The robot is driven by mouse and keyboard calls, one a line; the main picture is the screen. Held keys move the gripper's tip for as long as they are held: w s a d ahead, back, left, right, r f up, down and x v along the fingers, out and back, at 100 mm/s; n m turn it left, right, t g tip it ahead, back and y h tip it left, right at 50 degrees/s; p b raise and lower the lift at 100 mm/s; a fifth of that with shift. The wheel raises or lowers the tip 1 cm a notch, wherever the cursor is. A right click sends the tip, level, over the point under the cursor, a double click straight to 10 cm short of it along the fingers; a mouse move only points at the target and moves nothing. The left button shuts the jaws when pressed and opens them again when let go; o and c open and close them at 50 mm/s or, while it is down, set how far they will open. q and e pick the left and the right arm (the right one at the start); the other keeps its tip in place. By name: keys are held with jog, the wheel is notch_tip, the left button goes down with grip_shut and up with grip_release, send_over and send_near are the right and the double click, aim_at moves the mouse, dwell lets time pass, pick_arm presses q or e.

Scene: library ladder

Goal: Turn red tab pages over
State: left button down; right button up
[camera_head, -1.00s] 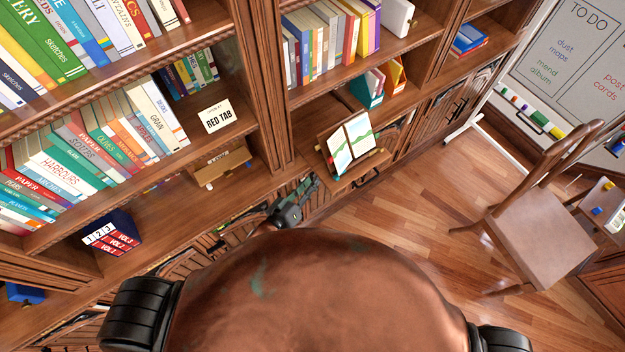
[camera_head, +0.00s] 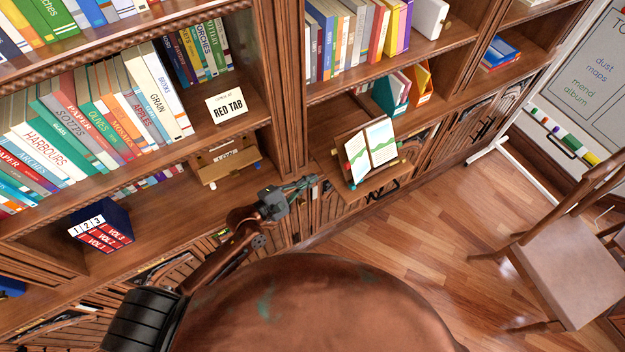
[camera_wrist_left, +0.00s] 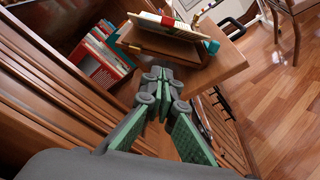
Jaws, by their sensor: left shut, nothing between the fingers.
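An open book (camera_head: 369,150) with pictured pages leans on a wooden stand on a pull-out shelf (camera_head: 348,196). A small red spot (camera_head: 347,167), perhaps a tab, shows at its left edge. A card reading RED TAB (camera_head: 227,104) stands on the shelf to the left. My left gripper (camera_head: 314,181) is shut and empty, left of and a little below the book, apart from it. In the left wrist view the book (camera_wrist_left: 168,25) is seen edge-on beyond the shut fingers (camera_wrist_left: 160,78); its pages are mostly hidden there. My right gripper is out of view.
A wooden box (camera_head: 228,165) sits below the card. A blue block of numbered volumes (camera_head: 100,226) stands at lower left. Shelves of books rise behind. A chair (camera_head: 565,270) stands on the open floor at right, near a whiteboard (camera_head: 590,75).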

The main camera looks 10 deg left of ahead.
pick_arm(q)
jog(key=w+d+r+p, duration=0.1)
jog(key=w+d+p, duration=0.1)
jog(key=w+d, duration=0.2)
jog(key=d, duration=0.3)
jog(key=shift+w+d, duration=0.35)
jog(key=shift+w, duration=0.05)
jog(key=shift+r, duration=0.1)
